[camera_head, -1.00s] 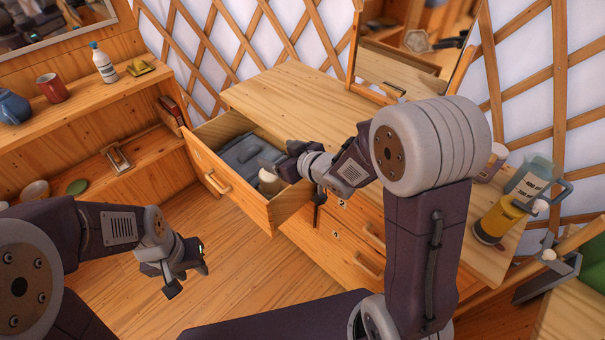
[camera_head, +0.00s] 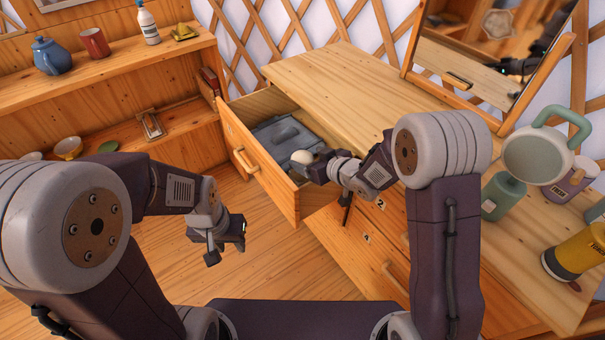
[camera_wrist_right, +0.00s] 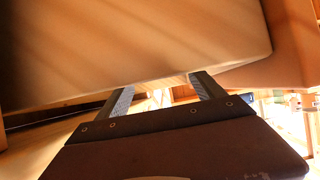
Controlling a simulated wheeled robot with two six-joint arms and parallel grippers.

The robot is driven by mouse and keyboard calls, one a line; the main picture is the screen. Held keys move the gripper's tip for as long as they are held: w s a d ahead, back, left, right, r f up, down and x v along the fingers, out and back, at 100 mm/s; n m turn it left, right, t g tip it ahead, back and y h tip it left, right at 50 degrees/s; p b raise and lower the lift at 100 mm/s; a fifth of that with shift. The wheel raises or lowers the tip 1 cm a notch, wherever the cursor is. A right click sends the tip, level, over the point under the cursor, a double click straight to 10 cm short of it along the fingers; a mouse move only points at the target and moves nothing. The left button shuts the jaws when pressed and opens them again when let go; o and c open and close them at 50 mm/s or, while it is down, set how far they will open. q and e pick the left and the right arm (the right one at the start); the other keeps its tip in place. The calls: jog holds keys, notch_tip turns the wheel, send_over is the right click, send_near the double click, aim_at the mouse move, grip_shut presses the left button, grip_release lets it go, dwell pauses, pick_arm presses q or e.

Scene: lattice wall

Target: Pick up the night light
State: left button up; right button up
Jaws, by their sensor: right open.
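The night light seems to be the small white rounded object (camera_head: 302,157) at the front right of the open drawer (camera_head: 240,160). My right gripper (camera_head: 312,172) is at the drawer's right end, close beside the white object. In the right wrist view its two fingers (camera_wrist_right: 163,94) stand apart. A large pale surface (camera_wrist_right: 150,45) fills the top of that view; I cannot tell whether it is the light or the drawer. My left gripper (camera_head: 228,242) hangs open and empty over the floor, left of the drawer.
A grey item (camera_head: 283,135) lies in the drawer. The dresser top (camera_head: 345,75) is mostly clear, with a mirror (camera_head: 490,50) behind. Shelves (camera_head: 110,70) hold a teapot and cup.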

aim_at(304, 156)
jog(key=x, duration=0.4)
jog(key=shift+w+f+b, duration=0.1)
jog(key=shift+w+b, duration=0.05)
jog(key=shift+b, duration=0.15)
jog(key=shift+c, duration=1.2)
grip_shut()
